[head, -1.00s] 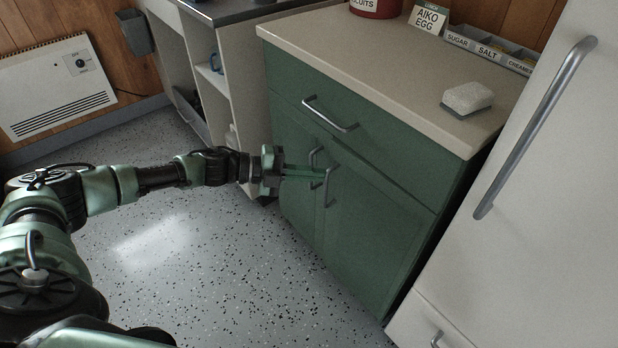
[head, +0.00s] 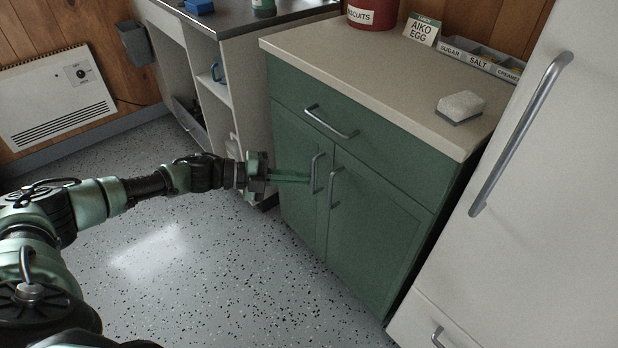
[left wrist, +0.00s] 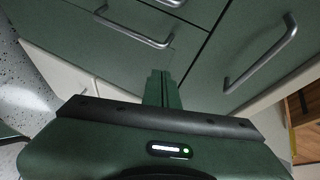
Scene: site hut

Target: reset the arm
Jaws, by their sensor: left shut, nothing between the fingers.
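My left arm comes in from the left in the head view. Its gripper (head: 306,178) is shut and empty, with green fingers pointing right at the green cabinet (head: 377,224). The fingertips show close to the left door's handle (head: 316,172); I cannot tell whether they touch it. The right door's handle (head: 333,188) is just beyond. Both doors and the drawer above look shut. In the left wrist view the shut fingers (left wrist: 160,78) point at the cabinet front, with a metal handle (left wrist: 262,52) to their right. My right gripper is not in view.
A white fridge (head: 545,200) stands right of the cabinet. The worktop (head: 385,75) carries a sponge (head: 461,106), a red biscuit tin (head: 372,14), a sign (head: 422,29) and a labelled rack (head: 480,58). An open white shelf unit (head: 240,70) stands left. The speckled floor (head: 215,265) is clear.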

